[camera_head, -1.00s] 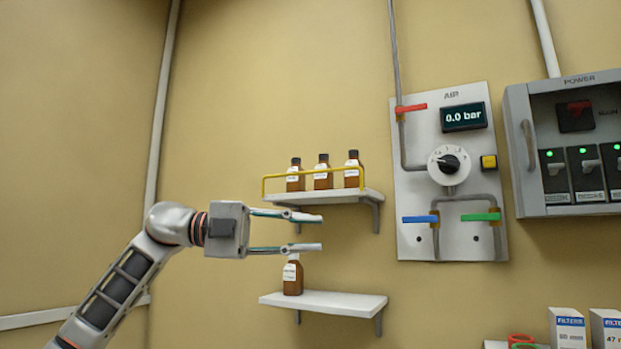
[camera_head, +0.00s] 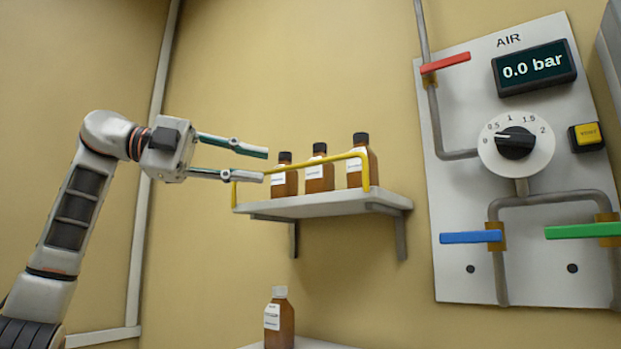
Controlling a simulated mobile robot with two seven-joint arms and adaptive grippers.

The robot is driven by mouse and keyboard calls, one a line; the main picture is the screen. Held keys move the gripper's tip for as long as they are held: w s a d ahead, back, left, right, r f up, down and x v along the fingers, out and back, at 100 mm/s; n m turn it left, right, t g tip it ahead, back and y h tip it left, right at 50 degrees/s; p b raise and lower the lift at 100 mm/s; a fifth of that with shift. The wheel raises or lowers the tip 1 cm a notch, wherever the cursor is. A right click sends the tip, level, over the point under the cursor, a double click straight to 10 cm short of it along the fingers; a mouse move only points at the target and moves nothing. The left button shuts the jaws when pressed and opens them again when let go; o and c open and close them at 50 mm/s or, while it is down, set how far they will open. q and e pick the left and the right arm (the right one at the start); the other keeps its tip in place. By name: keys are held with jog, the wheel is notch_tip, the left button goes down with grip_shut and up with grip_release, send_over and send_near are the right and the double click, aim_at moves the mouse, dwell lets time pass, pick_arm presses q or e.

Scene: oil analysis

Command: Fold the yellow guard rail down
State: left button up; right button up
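The yellow guard rail (camera_head: 318,162) stands upright along the front of the upper white shelf (camera_head: 318,204), in front of three brown bottles with black caps (camera_head: 320,172). My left gripper (camera_head: 266,166) is open, its two fingers apart and pointing right. Its fingertips are at the rail's left end, and the lower finger overlaps the rail's left post in the picture. I cannot tell whether it touches the rail. Nothing shows between the fingers. My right gripper is out of view.
A lower shelf (camera_head: 312,343) holds a brown bottle with a pale cap (camera_head: 279,318). To the right, the grey AIR panel (camera_head: 455,270) carries a dial (camera_head: 516,143), a display reading 0.0 bar (camera_head: 533,68), and red, blue and green handles. The wall between the shelves is clear.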

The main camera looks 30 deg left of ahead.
aim_at(286, 168)
pick_arm(q)
jog(key=shift+d, duration=0.55)
jog(key=x, duration=0.6)
jog(key=shift+w+d, duration=0.15)
grip_shut()
